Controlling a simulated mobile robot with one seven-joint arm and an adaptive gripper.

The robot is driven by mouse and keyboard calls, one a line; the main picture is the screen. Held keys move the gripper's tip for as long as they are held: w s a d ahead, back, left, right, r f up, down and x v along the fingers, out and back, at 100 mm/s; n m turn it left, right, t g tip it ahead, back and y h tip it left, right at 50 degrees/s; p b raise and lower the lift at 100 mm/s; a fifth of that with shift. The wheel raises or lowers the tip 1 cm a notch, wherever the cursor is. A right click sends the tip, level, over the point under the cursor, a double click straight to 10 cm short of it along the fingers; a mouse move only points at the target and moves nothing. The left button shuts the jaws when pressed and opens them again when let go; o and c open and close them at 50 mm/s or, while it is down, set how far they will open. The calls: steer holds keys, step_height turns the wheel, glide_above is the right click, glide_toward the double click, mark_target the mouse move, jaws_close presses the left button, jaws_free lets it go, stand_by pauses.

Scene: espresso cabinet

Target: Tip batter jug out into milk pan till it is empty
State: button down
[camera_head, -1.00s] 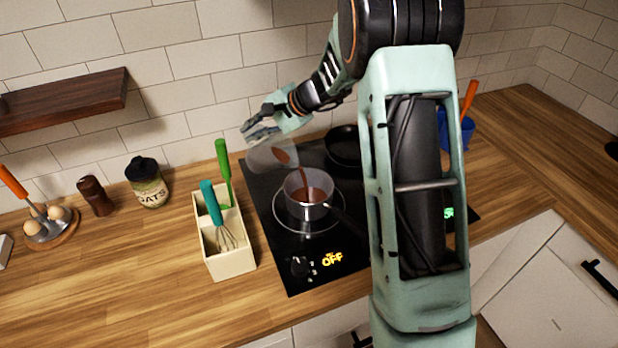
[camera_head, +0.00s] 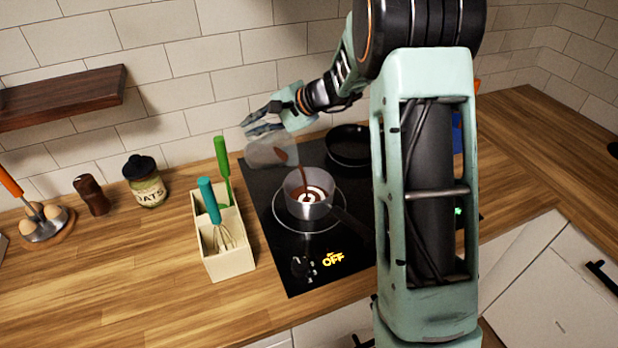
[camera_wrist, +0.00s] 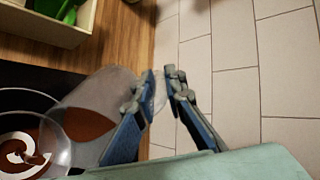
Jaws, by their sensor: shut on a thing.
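The batter jug (camera_head: 268,151) is clear and tilted steeply, its mouth toward the milk pan. A brown stream runs from it down into the pan, and some brown batter is still seen inside the jug. My gripper (camera_head: 262,122) is shut on the jug, above and behind the pan. In the wrist view my gripper's fingers (camera_wrist: 168,80) close on the edge or handle of the jug (camera_wrist: 105,95). The milk pan (camera_head: 309,209) stands upright on the hob, with a brown and white swirl inside. The swirl also shows in the wrist view's lower left corner.
The black hob (camera_head: 290,250) has a frying pan (camera_head: 349,146) at the back and an "OFF" display. A cream utensil holder (camera_head: 230,258) with a whisk stands to the left. An oats jar (camera_head: 146,186) stands further left.

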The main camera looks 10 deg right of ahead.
mark_target(271, 134)
steer(key=shift+s+d+r+t+y+b, duration=0.25)
steer(key=shift+r+y+b, duration=0.1)
steer(key=shift+b, duration=0.25)
steer(key=shift+s+d+r+t+y+b, duration=0.15)
steer(key=shift+d+r+y+b, duration=0.15)
steer(key=shift+b, duration=0.25)
steer(key=shift+s+d+r+t+y+b, duration=0.35)
steer(key=shift+d+r+y+b, duration=0.2)
steer(key=shift+b, duration=0.35)
